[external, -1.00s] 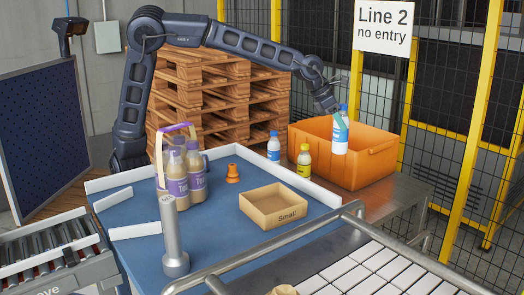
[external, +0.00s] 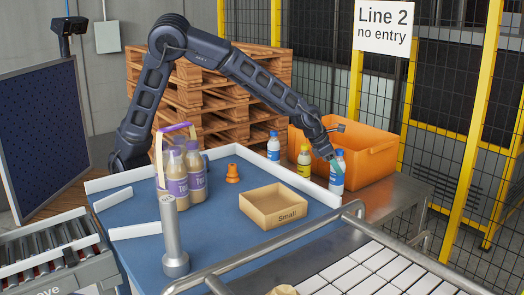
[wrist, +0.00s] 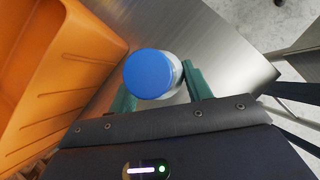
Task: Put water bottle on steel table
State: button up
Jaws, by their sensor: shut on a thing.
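The water bottle (external: 337,178), with a blue cap and a blue and white label, is upright in my gripper (external: 335,166). In the wrist view, its blue cap (wrist: 148,73) shows between the green fingers of my gripper (wrist: 160,88), which are shut on it. The bottle is at the near left part of the steel table (external: 398,200), in front of the orange crate and beside the white rim of the blue table. Its base is at or very close to the steel surface; I cannot tell whether it touches. Bare steel (wrist: 220,60) shows right of the bottle in the wrist view.
The orange crate (external: 368,158) stands behind the bottle; its wall (wrist: 60,70) is close on the left in the wrist view. A second blue-capped bottle (external: 273,147) and a yellow bottle (external: 304,160) stand left. A small cardboard box (external: 275,208) is on the blue table (external: 225,235).

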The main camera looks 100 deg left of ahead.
aim_at(341, 177)
jog(key=shift+f, duration=1.85)
jog(key=shift+f, duration=0.1)
jog(key=o, duration=1.1)
jog(key=shift+o, duration=0.2)
